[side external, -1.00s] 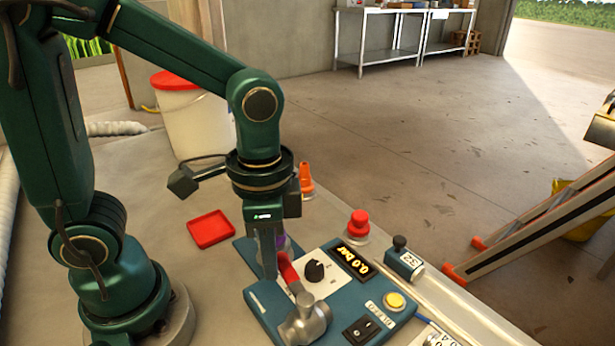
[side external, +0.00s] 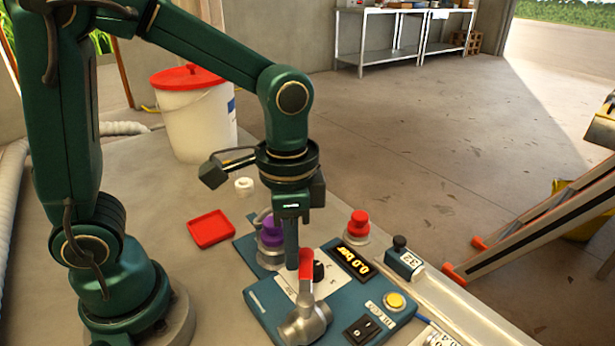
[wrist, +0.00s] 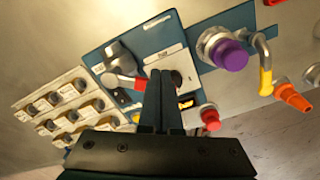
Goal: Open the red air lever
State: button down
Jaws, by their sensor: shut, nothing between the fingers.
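The red air lever (side external: 306,264) is a red handle on a grey metal valve (side external: 305,318) at the near left of the blue control panel (side external: 262,300). In the wrist view the red lever (wrist: 126,81) shows just left of the fingers. My gripper (side external: 291,262) is shut and empty, pointing down, with its fingertips at or very near the lever's free end. In the wrist view my gripper (wrist: 160,75) shows its two fingers together beside the lever. I cannot tell whether they touch it.
On the panel are a black knob (side external: 318,271), a display reading 0.0 bar (side external: 357,259), a yellow button (side external: 395,300) and a black switch (side external: 361,330). A purple cap (side external: 271,232), red button (side external: 358,224), red tray (side external: 210,229) and white bucket (side external: 195,125) stand around.

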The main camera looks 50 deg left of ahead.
jog(key=shift+w+d, duration=0.3)
jog(key=shift+w, duration=0.25)
jog(key=shift+w+d, duration=0.3)
jog(key=shift+w, duration=0.2)
jog(key=shift+w+d, duration=0.7)
jog(key=shift+d, duration=0.35)
jog(key=shift+w+d, duration=0.1)
jog(key=shift+d, duration=0.05)
jog(key=shift+a, duration=0.25)
